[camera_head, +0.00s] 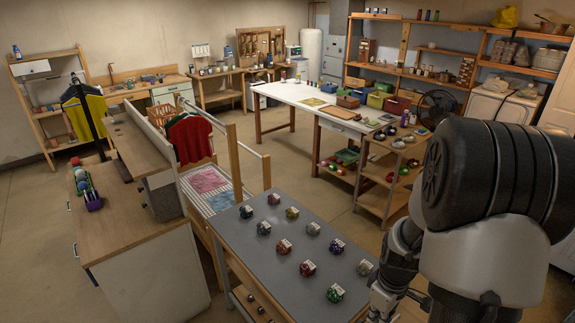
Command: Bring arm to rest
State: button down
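My arm (500,220) fills the right side of the head view, with a thick black and white link close to the camera. Its thinner wrist part (402,262) hangs down beside the right end of the grey table. What seems to be my gripper (385,298) is low in the picture, partly cut off by the bottom edge. Its fingertips do not show clearly, so I cannot tell whether it is open or holds anything.
The grey table (265,213) in front bears several small tagged items, the nearest a green one (335,293). A wooden cabinet (125,215) stands left. A small shelf cart (372,185) stands behind my wrist. A white worktable (290,92) is farther back. Floor is free between them.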

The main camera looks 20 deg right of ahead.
jog(key=s+a+r+m+t+b, duration=0.1)
jog(key=s+a+t+b, duration=0.1)
jog(key=a+b, duration=0.65)
jog(key=s+a+r+m+t+b, duration=0.1)
jog(key=a+r+m+b, duration=0.1)
jog(key=a+b, duration=0.6)
jog(key=s+a+f+m+t+b, duration=0.1)
jog(key=s+a+f+b, duration=0.1)
jog(key=s+b, duration=0.4)
jog(key=shift+s+a+f+t, duration=0.2)
jog(key=shift+a+t, duration=0.1)
jog(key=shift+a, duration=0.6)
jog(key=shift+d, duration=0.1)
